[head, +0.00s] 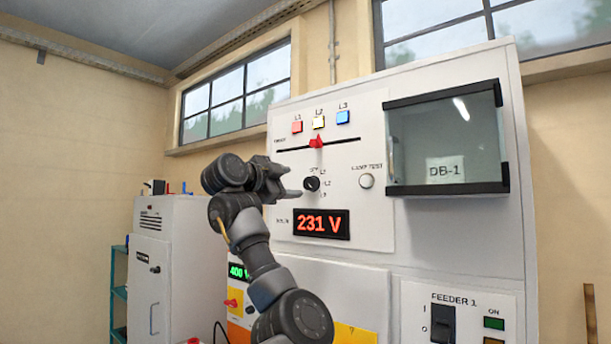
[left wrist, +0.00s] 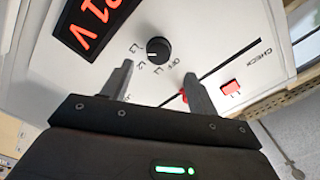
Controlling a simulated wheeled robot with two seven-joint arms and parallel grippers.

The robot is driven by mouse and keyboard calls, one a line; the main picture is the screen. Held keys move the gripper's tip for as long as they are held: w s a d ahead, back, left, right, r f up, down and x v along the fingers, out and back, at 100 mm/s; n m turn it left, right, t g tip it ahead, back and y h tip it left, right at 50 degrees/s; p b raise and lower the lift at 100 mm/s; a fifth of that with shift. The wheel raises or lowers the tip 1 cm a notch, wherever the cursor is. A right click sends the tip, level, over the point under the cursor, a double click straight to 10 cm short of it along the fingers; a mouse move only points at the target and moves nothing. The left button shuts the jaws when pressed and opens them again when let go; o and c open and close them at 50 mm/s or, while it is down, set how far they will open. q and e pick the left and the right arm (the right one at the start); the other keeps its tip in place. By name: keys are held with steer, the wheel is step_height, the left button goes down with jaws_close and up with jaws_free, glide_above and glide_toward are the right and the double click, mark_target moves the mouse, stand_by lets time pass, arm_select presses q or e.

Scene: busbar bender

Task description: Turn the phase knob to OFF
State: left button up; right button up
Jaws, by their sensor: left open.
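The phase knob (head: 312,184) is a small round black knob on the white panel, with OFF, L1, L2 and L3 printed around it. In the left wrist view the knob (left wrist: 158,50) lies ahead of the gap between my fingers, with a white pointer line on it; I cannot tell surely which mark it points at. My left gripper (head: 291,187) is open and empty, just left of the knob and apart from it. It also shows in the left wrist view (left wrist: 158,85), with both fingers spread. My right gripper is not in view.
Above the knob is a slot with a red slider (head: 317,141) and three lamps, L2 (head: 318,122) lit pale. A display (head: 321,224) below reads 231 V. A lamp test button (head: 366,181) is to the right, beside a glass DB-1 door (head: 446,140) with a protruding frame.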

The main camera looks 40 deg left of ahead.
mark_target(308, 184)
arm_select(q)
steer(key=w+p, duration=0.3)
steer(key=w, duration=0.3)
steer(key=shift+r, duration=0.1)
steer(key=shift+w+p, duration=0.35)
steer(key=shift+f, duration=0.2)
steer(key=shift+d, duration=0.1)
steer(key=c, duration=1)
